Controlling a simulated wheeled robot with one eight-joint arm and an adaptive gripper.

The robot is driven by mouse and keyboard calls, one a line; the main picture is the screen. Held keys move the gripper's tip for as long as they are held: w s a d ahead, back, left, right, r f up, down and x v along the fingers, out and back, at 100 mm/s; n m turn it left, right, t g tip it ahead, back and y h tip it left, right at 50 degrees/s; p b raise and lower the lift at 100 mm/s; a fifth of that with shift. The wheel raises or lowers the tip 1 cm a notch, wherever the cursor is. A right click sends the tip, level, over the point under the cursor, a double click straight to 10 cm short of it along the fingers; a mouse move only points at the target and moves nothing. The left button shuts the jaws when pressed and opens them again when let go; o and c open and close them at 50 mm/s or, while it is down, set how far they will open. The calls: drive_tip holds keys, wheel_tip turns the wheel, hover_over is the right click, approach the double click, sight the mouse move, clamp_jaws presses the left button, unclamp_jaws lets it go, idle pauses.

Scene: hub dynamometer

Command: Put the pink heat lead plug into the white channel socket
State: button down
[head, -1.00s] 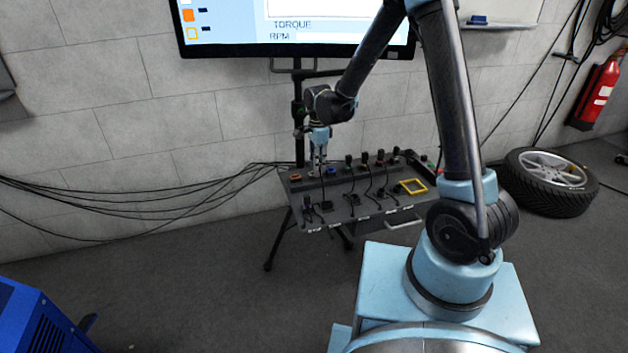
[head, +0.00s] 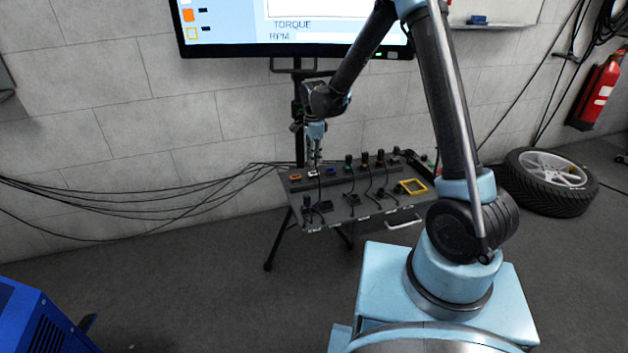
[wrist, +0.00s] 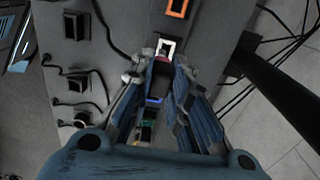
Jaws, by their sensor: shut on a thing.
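In the wrist view, my gripper (wrist: 159,62) is shut on the pink heat lead plug (wrist: 150,61), whose dark body and small pinkish part show between the fingers. The fingers hide much of the plug. The white channel socket (wrist: 165,47) is a white-rimmed square just past the fingertips, close to the plug. I cannot tell whether they touch. In the head view, my gripper (head: 314,158) points down over the back row of the panel, directly above the white socket (head: 313,173). The plug is too small to make out there.
The orange socket (wrist: 177,8) lies beyond the white one, and the blue socket (wrist: 154,100) on the near side. Several black plugs with leads stand on the panel (head: 345,222). A yellow frame (head: 414,186) lies at its right. Loose cables run behind it.

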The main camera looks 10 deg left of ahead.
drive_tip(key=shift+w+a, duration=0.15)
drive_tip(key=shift+w, duration=0.15)
drive_tip(key=shift+f, duration=0.15)
drive_tip(key=shift+f, duration=0.3)
drive_tip(key=shift+f, duration=1.45)
idle(0.5)
drive_tip(key=c, duration=1.5)
unclamp_jaws()
drive_tip(key=shift+o, duration=0.2)
drive_tip(key=shift+r, duration=0.15)
